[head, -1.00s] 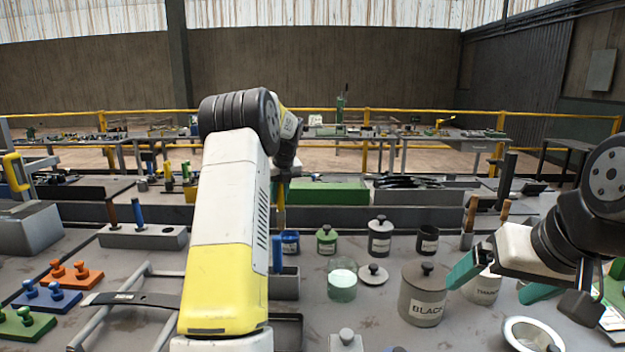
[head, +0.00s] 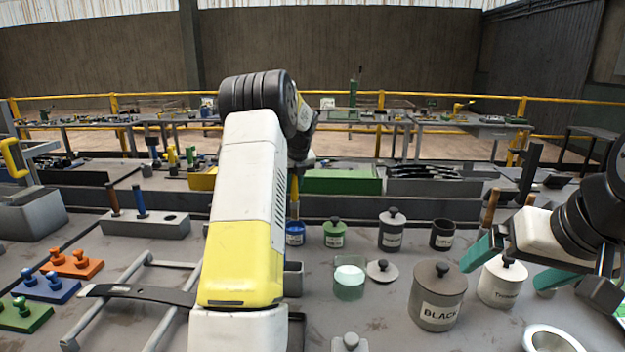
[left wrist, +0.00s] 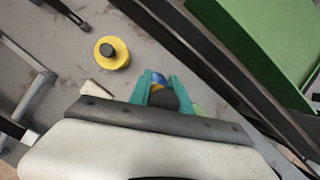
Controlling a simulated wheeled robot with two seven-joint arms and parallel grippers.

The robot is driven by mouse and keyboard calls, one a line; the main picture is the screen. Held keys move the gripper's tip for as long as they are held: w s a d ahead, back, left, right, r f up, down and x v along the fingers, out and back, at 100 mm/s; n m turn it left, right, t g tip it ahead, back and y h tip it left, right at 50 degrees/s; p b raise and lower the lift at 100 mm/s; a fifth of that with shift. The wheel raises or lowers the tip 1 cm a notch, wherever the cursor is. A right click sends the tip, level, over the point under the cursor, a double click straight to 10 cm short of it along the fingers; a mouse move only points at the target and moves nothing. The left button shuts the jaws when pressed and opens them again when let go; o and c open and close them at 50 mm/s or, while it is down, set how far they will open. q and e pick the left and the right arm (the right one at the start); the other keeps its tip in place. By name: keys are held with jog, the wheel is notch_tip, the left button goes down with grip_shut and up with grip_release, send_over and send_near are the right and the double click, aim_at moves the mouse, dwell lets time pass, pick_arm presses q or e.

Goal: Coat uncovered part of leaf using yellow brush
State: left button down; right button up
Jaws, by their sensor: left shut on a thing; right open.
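The leaf (head: 140,292) is a dark curved strip lying across the pale rails of a rack at the left of the head view. It has a small pale mark near its left end. The yellow brush (head: 294,197) stands upright below my left wrist, its lower end at the blue jar (head: 295,238). I cannot tell whether its bristles are inside the jar. My left gripper (left wrist: 164,84), with teal fingers, is shut on the brush in the left wrist view; my arm partly hides it in the head view. My right gripper (head: 512,270) is open and empty at the right.
A green jar (head: 334,239), a glass of pale green liquid (head: 349,286), a grey jar marked BLACK (head: 437,314) and a white jar (head: 502,288) stand right of my left arm. Blue (head: 50,292) and orange (head: 75,268) knobbed blocks sit at the left.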

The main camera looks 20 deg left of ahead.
aim_at(293, 176)
pick_arm(q)
jog(key=shift+f, duration=3.15)
jog(key=shift+r, duration=2.8)
jog(key=shift+r, duration=1.9)
